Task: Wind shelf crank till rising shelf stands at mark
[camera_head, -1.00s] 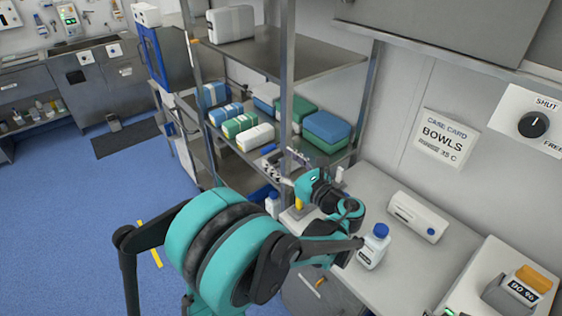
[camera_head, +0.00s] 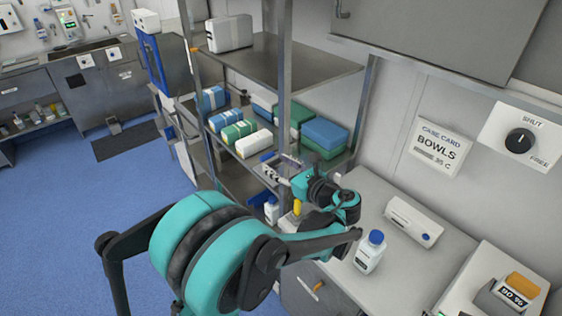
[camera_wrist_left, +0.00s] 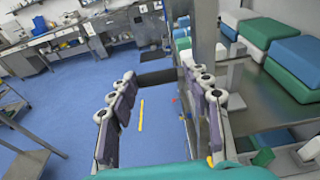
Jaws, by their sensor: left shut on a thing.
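The shelf rack has a grey top shelf (camera_head: 300,70) and a lower shelf (camera_head: 232,172) holding wrapped packs. I cannot tell which one is the rising shelf, and I see no clear level mark. My left gripper (camera_head: 272,168) is at the rack's near front post (camera_head: 283,100), its fingers pointing left. In the left wrist view its two fingers (camera_wrist_left: 163,115) stand apart with floor showing between them. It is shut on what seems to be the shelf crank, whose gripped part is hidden. A small yellow piece (camera_head: 297,207) shows just below the gripper. My right gripper is out of view.
A white bottle with a blue cap (camera_head: 370,252) stands on the counter (camera_head: 385,205) close to my left forearm. A white box (camera_head: 414,222) lies behind it. A dial plate (camera_head: 520,140) and a BOWLS card (camera_head: 440,146) are on the wall. Blue floor at left is open.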

